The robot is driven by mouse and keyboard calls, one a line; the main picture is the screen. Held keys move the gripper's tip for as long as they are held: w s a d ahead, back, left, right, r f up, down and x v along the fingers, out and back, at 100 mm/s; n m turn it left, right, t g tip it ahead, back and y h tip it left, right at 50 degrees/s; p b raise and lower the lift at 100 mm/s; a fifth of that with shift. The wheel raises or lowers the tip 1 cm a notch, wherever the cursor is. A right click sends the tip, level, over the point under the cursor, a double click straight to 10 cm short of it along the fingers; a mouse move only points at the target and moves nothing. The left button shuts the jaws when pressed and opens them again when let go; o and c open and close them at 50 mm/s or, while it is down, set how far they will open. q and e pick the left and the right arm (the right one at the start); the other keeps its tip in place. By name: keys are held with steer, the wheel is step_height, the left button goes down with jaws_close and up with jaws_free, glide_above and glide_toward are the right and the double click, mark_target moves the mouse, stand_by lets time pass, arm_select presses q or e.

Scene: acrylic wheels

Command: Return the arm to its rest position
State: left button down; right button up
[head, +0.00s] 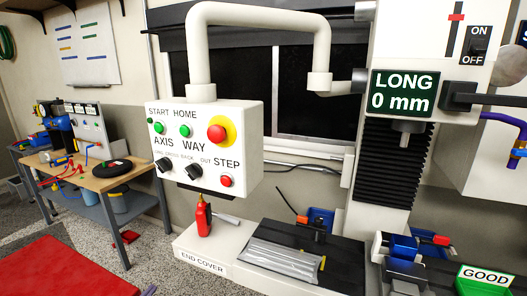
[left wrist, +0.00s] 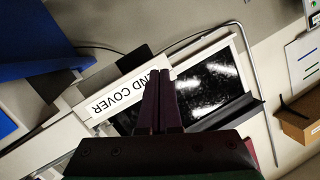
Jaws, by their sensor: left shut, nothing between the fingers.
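My left gripper (left wrist: 158,75) is shut and empty in the left wrist view, its two dark purple fingers side by side. Behind the fingers lies the white END COVER label (left wrist: 130,92) of the machine; the fingers overlap its end in the picture, and I cannot tell how far apart they are. In the head view only a small purple tip, which looks like the left gripper (head: 148,291), shows at the bottom edge, left of the machine's white base (head: 200,243). The rest of the left arm is hidden there. My right gripper is in neither view.
A white control box (head: 205,150) hangs from a thick pipe (head: 200,50) above the base. A red bottle (head: 203,217) stands on the base's left part. A red flat surface (head: 65,270) is at lower left, and a wooden workbench (head: 100,176) stands behind it.

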arm_select(q)
steer(key=s+d+f+n+g+y, duration=0.15)
steer(key=s+f+g, duration=0.25)
steer(key=s+f, duration=0.8)
steer(key=s+d+f+n+g+y, duration=0.15)
steer(key=s+f+g, duration=0.25)
steer(key=s+f, duration=0.7)
steer(key=s+d+f+g, duration=0.2)
steer(key=s+f, duration=0.2)
steer(key=s, duration=0.3)
steer(key=s+d+f+g, duration=0.2)
steer(key=s+f, duration=0.2)
steer(key=s, duration=0.4)
steer(key=s+d+f+n+g, duration=0.1)
steer(key=s+f, duration=0.3)
steer(key=s, duration=0.4)
steer(key=shift+s+d+g+h, duration=0.2)
steer(key=shift+d+g+h, duration=0.2)
steer(key=shift+d+g, duration=0.4)
steer(key=shift+w, duration=0.1)
